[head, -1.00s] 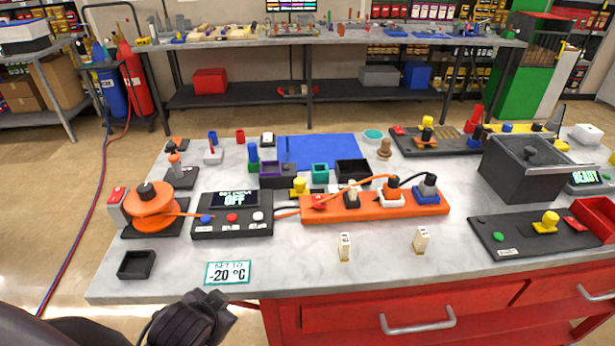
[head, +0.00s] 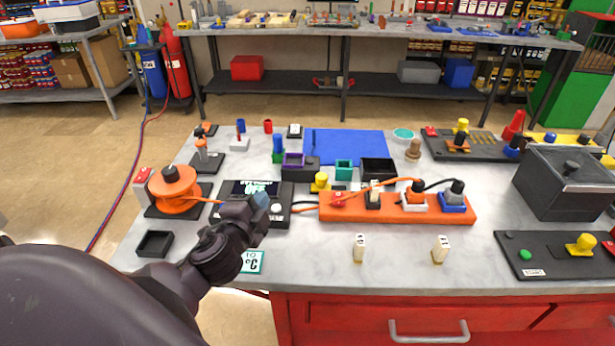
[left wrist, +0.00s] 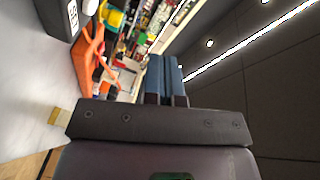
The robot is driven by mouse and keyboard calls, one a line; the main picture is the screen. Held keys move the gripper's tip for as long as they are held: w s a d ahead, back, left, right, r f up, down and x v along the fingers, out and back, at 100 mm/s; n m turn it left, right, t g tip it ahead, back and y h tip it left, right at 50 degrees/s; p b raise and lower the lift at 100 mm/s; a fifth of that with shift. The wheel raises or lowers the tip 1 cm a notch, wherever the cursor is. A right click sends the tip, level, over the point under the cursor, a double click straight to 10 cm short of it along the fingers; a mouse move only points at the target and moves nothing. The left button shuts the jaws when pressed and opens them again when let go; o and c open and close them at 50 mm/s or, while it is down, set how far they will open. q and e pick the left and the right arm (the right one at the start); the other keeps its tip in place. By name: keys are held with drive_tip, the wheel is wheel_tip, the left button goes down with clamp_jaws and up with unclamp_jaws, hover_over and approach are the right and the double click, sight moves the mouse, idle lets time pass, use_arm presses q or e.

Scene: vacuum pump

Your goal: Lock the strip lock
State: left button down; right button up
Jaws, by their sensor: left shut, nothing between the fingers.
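The orange power strip (head: 400,210) lies across the middle of the table, with plugs and cables along it. A red knob (head: 338,199) sits at its left end; whether it is the strip lock or is locked I cannot tell. My left gripper (head: 261,198) is shut and empty, over the black control box (head: 240,190) and partly hiding its display. It is left of the strip and apart from it. The left wrist view shows its two blue fingers (left wrist: 165,80) together, with part of the orange strip (left wrist: 88,55) to their left. My right gripper is out of view.
An orange cable reel (head: 174,188) stands left of the box. A black tray (head: 154,244) lies at the front left. A grey box (head: 570,183) stands at the right.

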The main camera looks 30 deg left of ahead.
use_arm(q)
drive_tip(key=w+d+r+m+h, duration=0.2)
drive_tip(key=w+m+h, duration=0.2)
drive_tip(key=m+h, duration=0.45)
drive_tip(key=w+d+r+m+h, duration=0.1)
drive_tip(key=w+r+m+h, duration=0.3)
drive_tip(key=m, duration=0.8)
drive_tip(key=a+f+m+g, duration=0.1)
drive_tip(key=a+m+g, duration=0.1)
drive_tip(key=a+m, duration=0.1)
drive_tip(key=a+f+m+g+y, duration=0.1)
drive_tip(key=a+f+m+g, duration=0.1)
drive_tip(key=a+m+g, duration=0.1)
drive_tip(key=w+a+f+m+g+y, duration=0.1)
drive_tip(key=a+f+m+g, duration=0.1)
drive_tip(key=m, duration=0.2)
drive_tip(key=shift+a+f+m+g, duration=0.2)
drive_tip(key=shift+a+m+g, duration=0.05)
drive_tip(key=shift+a+g, duration=0.15)
drive_tip(key=shift+a+y, duration=0.3)
drive_tip(key=shift+y, duration=0.05)
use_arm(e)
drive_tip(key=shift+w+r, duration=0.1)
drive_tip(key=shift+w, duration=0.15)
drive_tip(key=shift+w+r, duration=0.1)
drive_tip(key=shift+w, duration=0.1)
use_arm(q)
drive_tip(key=shift+w+d, duration=0.1)
